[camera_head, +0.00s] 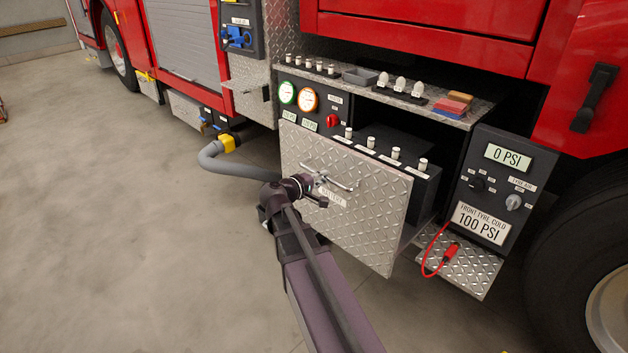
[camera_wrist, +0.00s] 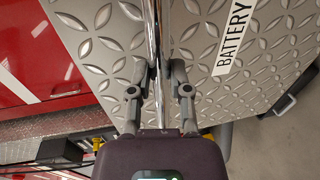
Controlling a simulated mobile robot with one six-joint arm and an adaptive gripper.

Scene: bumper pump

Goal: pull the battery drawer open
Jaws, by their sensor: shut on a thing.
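The battery drawer (camera_head: 352,205) has a diamond-plate front and stands pulled partly out of the truck's bumper. Its dark battery (camera_head: 392,150) shows behind the front, with several metal posts on top. A bar handle (camera_head: 335,178) crosses the upper part of the drawer front, above the label "BATTERY" (camera_wrist: 232,36). My gripper (camera_head: 318,190) is at the handle, and in the wrist view its two fingers are shut on the handle bar (camera_wrist: 158,60). The drawer's far inside is hidden by its front.
A tyre-pressure panel (camera_head: 497,185) reading 0 PSI stands right of the drawer, above a small step (camera_head: 462,262) with a red plug and cable. A grey hose (camera_head: 215,165) lies to the left. A shelf (camera_head: 440,112) overhangs the battery. The floor (camera_head: 130,230) at the left front is clear.

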